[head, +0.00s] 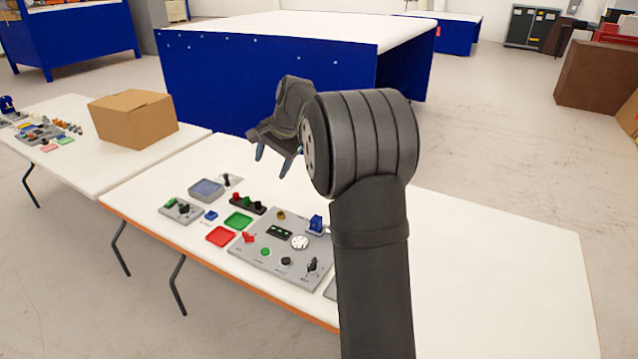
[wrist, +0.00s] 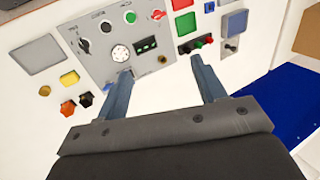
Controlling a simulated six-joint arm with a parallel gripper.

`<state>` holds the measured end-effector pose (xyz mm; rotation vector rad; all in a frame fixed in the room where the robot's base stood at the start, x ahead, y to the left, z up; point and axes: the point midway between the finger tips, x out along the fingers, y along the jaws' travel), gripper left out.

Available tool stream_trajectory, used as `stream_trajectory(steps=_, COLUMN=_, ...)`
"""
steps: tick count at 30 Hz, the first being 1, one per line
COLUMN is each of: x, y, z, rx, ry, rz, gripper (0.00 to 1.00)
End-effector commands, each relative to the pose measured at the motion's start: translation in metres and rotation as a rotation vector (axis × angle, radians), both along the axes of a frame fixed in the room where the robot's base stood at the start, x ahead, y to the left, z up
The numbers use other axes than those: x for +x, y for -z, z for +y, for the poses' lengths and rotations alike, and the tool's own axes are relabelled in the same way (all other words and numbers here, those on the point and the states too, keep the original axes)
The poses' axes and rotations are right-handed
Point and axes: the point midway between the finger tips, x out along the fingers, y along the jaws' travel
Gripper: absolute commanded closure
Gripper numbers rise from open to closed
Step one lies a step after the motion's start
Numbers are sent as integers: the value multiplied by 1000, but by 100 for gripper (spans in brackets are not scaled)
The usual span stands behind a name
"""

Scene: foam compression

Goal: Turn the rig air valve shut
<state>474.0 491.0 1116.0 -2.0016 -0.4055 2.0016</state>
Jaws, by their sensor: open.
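A grey control panel (head: 272,262) lies on the white table, in front of and below my gripper in the head view. It bears a red handle (head: 249,237), a green button (head: 265,251), a black knob (head: 286,261), a black lever (head: 312,266) and a white round dial (head: 299,242). The labels are too small to read, so I cannot tell which control is the air valve. The red handle also shows near the top of the wrist view (wrist: 157,14). My gripper (head: 272,160) is open and empty, raised above the table, apart from the panel.
A cardboard box (head: 133,118) stands farther left. My arm hides part of the table.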

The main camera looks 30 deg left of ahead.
Motion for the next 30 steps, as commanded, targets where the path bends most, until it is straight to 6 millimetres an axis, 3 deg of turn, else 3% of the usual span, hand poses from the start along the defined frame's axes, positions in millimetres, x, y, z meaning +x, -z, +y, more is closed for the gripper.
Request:
stream_trajectory(steps=4, x=2, y=6, z=8, rx=-16, ry=-5, rz=4, gripper=36)
stream_trajectory(steps=8, x=6, y=22, z=31, rx=-71, ry=-19, rz=15, gripper=36)
stream_trajectory(steps=19, x=8, y=98, z=112, rx=-309, ry=-23, rz=15, gripper=36)
stream_trajectory(steps=24, x=3, y=121, z=129, rx=-376, ry=-7, rz=5, gripper=36)
stream_trajectory(steps=30, x=1, y=133, z=134, rx=-403, ry=1, rz=0, gripper=36)
